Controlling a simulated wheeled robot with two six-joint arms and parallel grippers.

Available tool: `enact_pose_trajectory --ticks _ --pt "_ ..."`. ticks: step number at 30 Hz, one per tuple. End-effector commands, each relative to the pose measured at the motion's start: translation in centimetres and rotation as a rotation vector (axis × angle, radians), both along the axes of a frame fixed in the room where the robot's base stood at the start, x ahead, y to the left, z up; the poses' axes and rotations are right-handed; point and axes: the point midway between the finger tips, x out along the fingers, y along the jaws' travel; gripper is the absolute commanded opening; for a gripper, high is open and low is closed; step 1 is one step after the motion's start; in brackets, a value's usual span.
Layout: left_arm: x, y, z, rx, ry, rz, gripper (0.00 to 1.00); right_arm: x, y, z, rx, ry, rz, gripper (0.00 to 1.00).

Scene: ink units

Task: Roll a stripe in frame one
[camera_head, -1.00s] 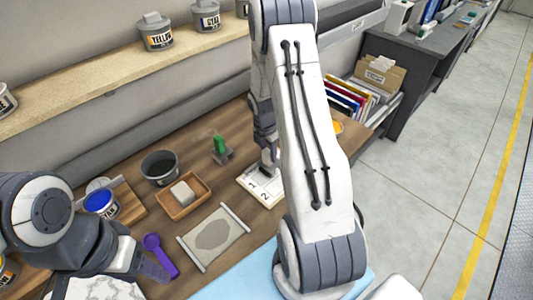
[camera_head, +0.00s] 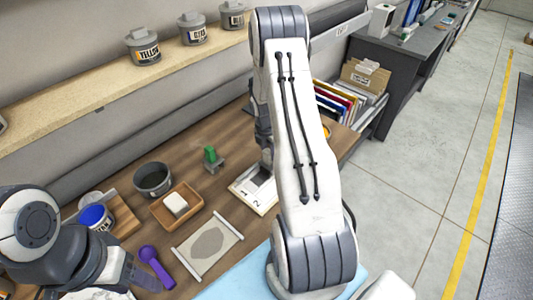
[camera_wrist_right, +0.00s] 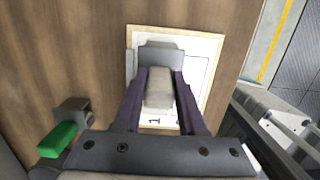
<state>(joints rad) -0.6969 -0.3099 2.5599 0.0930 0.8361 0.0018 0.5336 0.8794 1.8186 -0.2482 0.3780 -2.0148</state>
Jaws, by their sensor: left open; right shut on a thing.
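A pale card with a wooden border (camera_head: 240,186) lies on the table, with the numbers 1 and 2 at its near edge. It also shows in the right wrist view (camera_wrist_right: 215,48), where the number 1 is readable below the jaws. My right gripper (camera_wrist_right: 160,92) is shut on a pale block-like handle (camera_wrist_right: 160,88), over frame one. A grey part (camera_wrist_right: 160,58), perhaps the roller head, shows beyond it; whether it touches the card is unclear. A dark grey patch (camera_head: 259,172) shows on the card.
A green-handled thing (camera_head: 210,155) stands beside the card. Nearby are a dark pot (camera_head: 153,180), a wooden tray (camera_head: 158,212) with a white block, a blue ink tub (camera_head: 96,218), a grey-patched sheet (camera_head: 209,243) and the purple tool (camera_head: 150,255). Cans line the shelf (camera_head: 100,82).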

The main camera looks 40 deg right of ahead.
Motion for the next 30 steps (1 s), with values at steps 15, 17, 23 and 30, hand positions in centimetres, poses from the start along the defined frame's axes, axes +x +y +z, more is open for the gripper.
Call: enact_pose_trajectory --ticks 15,17,23,30 --pt "0.0 0.0 1.1 0.000 0.000 0.000 0.59 0.1 -2.7 0.0 0.004 0.007 -0.001 0.00" --pt "0.0 0.0 1.1 0.000 0.000 0.000 0.59 0.1 -2.8 0.0 0.004 0.008 -0.001 0.00" --pt "0.0 0.0 1.1 0.000 0.000 0.000 0.59 0.1 -2.1 0.1 0.003 0.007 0.000 0.00" --pt "0.0 0.0 1.2 0.000 0.000 0.000 0.59 0.0 -0.5 0.2 0.001 0.005 0.003 0.00"
